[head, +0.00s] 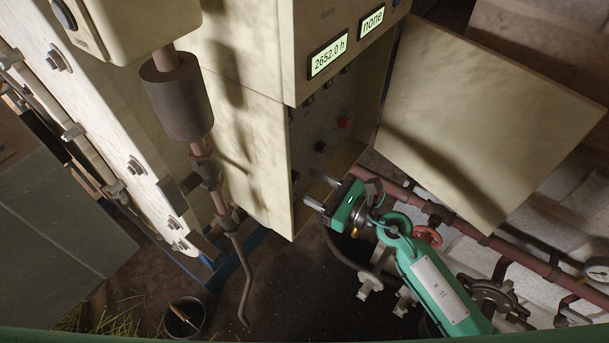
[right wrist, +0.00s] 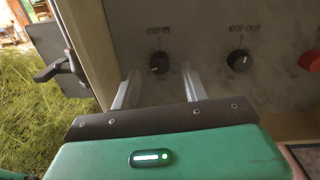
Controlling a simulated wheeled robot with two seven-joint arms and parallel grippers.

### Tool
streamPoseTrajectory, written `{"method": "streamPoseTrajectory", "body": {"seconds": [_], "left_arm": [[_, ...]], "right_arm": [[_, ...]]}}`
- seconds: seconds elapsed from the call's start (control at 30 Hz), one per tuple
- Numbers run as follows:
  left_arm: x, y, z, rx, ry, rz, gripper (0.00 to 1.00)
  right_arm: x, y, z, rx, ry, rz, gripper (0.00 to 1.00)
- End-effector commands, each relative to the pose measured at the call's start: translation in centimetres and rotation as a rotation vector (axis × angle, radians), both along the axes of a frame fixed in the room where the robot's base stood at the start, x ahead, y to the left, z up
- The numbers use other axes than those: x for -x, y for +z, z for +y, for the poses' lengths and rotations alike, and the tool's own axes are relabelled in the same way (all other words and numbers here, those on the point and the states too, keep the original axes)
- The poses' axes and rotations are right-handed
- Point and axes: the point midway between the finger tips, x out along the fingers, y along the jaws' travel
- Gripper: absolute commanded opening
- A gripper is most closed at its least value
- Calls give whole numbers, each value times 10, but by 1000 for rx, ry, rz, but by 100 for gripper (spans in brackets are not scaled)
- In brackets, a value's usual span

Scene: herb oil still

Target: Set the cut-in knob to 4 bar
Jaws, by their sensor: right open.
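The cut-in knob (right wrist: 159,62) is a small black dial on a grey panel under the label "CUT-IN", with a "5" above it. A pale mark shows on its lower left, but I cannot read the setting. My right gripper (right wrist: 160,72) is open, its two fingers pointing at the panel on either side of the knob. I cannot tell whether they touch it. In the head view my right gripper (head: 311,187) is at the lower opening of the cream cabinet (head: 238,140). My left gripper is not in view.
The cabinet's open door (head: 480,120) hangs to the right. A black handle (right wrist: 62,70) is at the left. Red pipes (head: 510,252) run along the wall.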

Motion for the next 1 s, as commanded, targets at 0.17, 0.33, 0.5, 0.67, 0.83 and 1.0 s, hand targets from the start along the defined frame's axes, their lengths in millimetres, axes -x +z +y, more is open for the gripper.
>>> {"method": "streamPoseTrajectory", "body": {"seconds": [0.17,0.33,0.5,0.67,0.83,1.0], "left_arm": [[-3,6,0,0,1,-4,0],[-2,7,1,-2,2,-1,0],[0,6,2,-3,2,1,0],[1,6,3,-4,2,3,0],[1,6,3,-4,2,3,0],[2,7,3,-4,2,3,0]], "right_arm": [[-11,1,15,-1,-1,0,46],[-13,0,20,-1,0,1,46],[-13,-1,20,-1,0,1,46],[-13,0,20,-1,-1,1,24],[-13,0,20,-1,0,1,1],[-13,0,20,-7,0,11,1]]}}
